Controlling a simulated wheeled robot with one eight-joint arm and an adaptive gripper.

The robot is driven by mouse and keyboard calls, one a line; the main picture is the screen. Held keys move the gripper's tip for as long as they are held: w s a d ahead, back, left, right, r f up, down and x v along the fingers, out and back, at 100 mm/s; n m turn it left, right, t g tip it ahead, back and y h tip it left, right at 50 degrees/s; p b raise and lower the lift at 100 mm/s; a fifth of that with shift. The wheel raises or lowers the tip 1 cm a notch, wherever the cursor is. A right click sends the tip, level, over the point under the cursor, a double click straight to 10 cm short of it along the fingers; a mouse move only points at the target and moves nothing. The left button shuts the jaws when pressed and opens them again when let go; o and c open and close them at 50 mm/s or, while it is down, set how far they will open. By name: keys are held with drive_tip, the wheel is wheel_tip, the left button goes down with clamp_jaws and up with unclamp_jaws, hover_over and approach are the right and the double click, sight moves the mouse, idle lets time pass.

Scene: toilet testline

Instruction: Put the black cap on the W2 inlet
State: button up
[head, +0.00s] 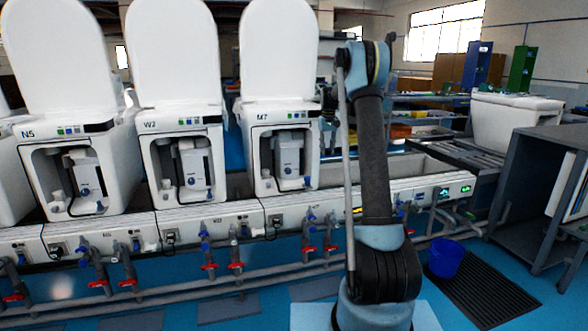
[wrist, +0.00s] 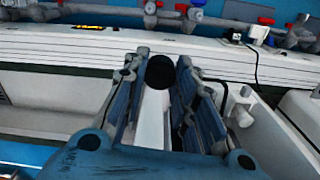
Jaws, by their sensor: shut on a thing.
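My gripper (wrist: 158,70) is shut on the black cap (wrist: 159,73), which sits between the fingertips in the wrist view. In the head view my gripper is small and dark beside the right toilet, and the cap cannot be made out. The toilet marked W2 (head: 150,125) is the middle of three, with its lid up and its front bay open. Inside the bay are a white unit with a blue knob (head: 196,168) and a small white fitting (head: 167,184) at lower left. I cannot tell which part is the inlet. My gripper is well to the right of W2.
Toilets marked N5 (head: 28,134) and M7 (head: 262,117) stand either side of W2. Pipes with red valves (head: 208,266) run along the bench front. The wrist view shows a white fitting (wrist: 243,105) in a white housing. A blue bucket (head: 445,259) stands at right.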

drive_tip(key=s+d+f+m, duration=0.1)
drive_tip(key=s+f, duration=0.3)
drive_tip(key=f, duration=0.5)
drive_tip(key=s+d+f+m, duration=0.15)
drive_tip(key=s+f, duration=0.25)
drive_tip(key=f, duration=0.5)
drive_tip(key=s+f, duration=0.9)
drive_tip(key=s, duration=0.3)
drive_tip(key=shift+s+d+n, duration=0.2)
drive_tip(key=shift+n, duration=0.15)
